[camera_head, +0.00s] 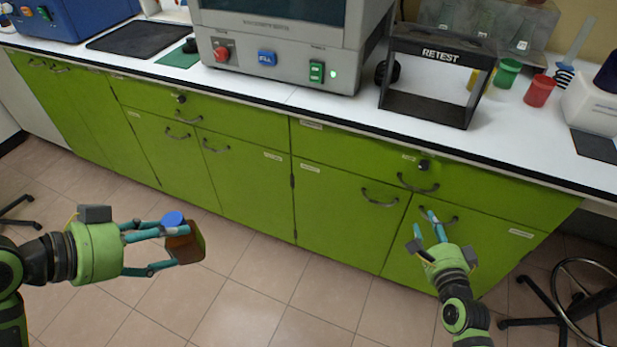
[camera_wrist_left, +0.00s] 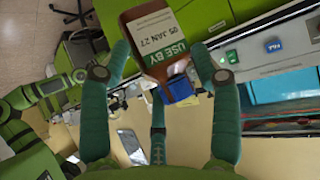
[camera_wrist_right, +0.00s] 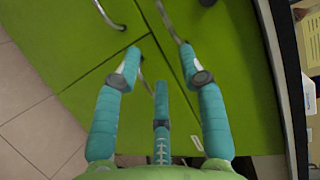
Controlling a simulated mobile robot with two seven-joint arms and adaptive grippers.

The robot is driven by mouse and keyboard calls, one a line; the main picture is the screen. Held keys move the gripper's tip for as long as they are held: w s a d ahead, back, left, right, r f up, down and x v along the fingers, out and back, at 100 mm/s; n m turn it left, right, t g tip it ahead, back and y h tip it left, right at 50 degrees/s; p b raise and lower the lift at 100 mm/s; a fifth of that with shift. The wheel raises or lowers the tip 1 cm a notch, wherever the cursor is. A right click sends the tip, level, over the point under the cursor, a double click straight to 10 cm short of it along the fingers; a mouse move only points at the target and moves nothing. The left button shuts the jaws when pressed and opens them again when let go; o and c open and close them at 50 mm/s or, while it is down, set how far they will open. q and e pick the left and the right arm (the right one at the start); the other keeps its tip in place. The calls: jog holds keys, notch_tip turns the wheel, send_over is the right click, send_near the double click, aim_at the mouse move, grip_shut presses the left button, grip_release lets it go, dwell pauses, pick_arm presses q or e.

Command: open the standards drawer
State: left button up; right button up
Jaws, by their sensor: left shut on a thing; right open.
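The right-hand green drawer (camera_head: 350,157) is closed under the counter, with a dark curved handle (camera_head: 418,187) and a black lock knob (camera_head: 424,165). Another closed drawer (camera_head: 235,117) is to its left. Their small labels are too blurred to read, so I cannot tell which is the standards drawer. My right gripper (camera_head: 426,226) is open and empty, in front of the cabinet below the drawer handle; that handle (camera_wrist_right: 172,22) shows beyond its fingertips in the right wrist view. My left gripper (camera_head: 160,248) is shut on a brown bottle (camera_head: 187,246) with a blue cap and a "use by" label (camera_wrist_left: 158,38).
Cabinet doors (camera_head: 345,210) with handles lie below the drawers. On the counter are a RETEST rack (camera_head: 440,55), a grey machine (camera_head: 280,45), and green (camera_head: 507,73) and red (camera_head: 540,91) containers. A stool (camera_head: 580,300) stands at right. The floor between my grippers is clear.

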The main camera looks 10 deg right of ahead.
jog(key=x, duration=0.8)
jog(key=b+x, duration=0.1)
jog(key=x, duration=0.3)
jog(key=shift+r, duration=0.3)
jog(key=shift+c, duration=0.4)
grip_shut()
